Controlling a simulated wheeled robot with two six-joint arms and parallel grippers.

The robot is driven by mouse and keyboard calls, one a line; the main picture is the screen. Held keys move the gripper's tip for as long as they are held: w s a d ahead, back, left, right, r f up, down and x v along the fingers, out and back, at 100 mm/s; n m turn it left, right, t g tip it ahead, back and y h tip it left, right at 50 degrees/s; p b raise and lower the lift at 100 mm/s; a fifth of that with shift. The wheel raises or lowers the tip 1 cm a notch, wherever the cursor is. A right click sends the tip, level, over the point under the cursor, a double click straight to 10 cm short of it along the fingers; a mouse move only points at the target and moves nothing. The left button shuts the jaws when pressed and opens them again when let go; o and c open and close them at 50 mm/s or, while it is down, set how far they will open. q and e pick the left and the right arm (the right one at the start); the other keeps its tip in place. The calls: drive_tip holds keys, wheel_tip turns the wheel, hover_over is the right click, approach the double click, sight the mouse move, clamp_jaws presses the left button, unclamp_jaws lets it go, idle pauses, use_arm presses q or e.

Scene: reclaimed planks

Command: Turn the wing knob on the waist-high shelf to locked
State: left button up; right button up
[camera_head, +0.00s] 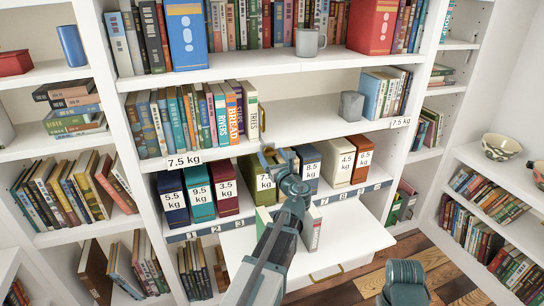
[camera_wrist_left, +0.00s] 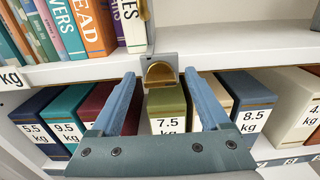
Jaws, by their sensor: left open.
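The wing knob (camera_wrist_left: 160,73) is a brass, rounded piece on a grey plate (camera_wrist_left: 172,60) at the front edge of the waist-high shelf (camera_wrist_left: 235,56). In the head view it is small and partly covered by my gripper. My left gripper (camera_wrist_left: 160,77) is open, with one blue finger on each side of the knob in the wrist view. I cannot tell whether the fingers touch it. In the head view my left gripper (camera_head: 280,158) is at the shelf edge. No locked mark is readable.
Several coloured weight-labelled boxes, such as the blue 5.5 kg box (camera_head: 173,197), stand on the shelf below. Books (camera_head: 190,118) and a grey block (camera_head: 351,106) sit on the shelf above. A white pull-out board (camera_head: 350,235) extends under my left arm.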

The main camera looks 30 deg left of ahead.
use_arm(q)
clamp_jaws()
idle(0.5)
drive_tip(key=n, duration=0.4)
drive_tip(key=shift+n, duration=0.4)
drive_tip(key=n, duration=0.4)
drive_tip(key=shift+s+f, duration=0.1)
drive_tip(key=n, duration=0.5)
drive_tip(key=shift+a, duration=0.1)
drive_tip(key=shift+f+n, duration=0.15)
drive_tip(key=shift+n, duration=2.05)
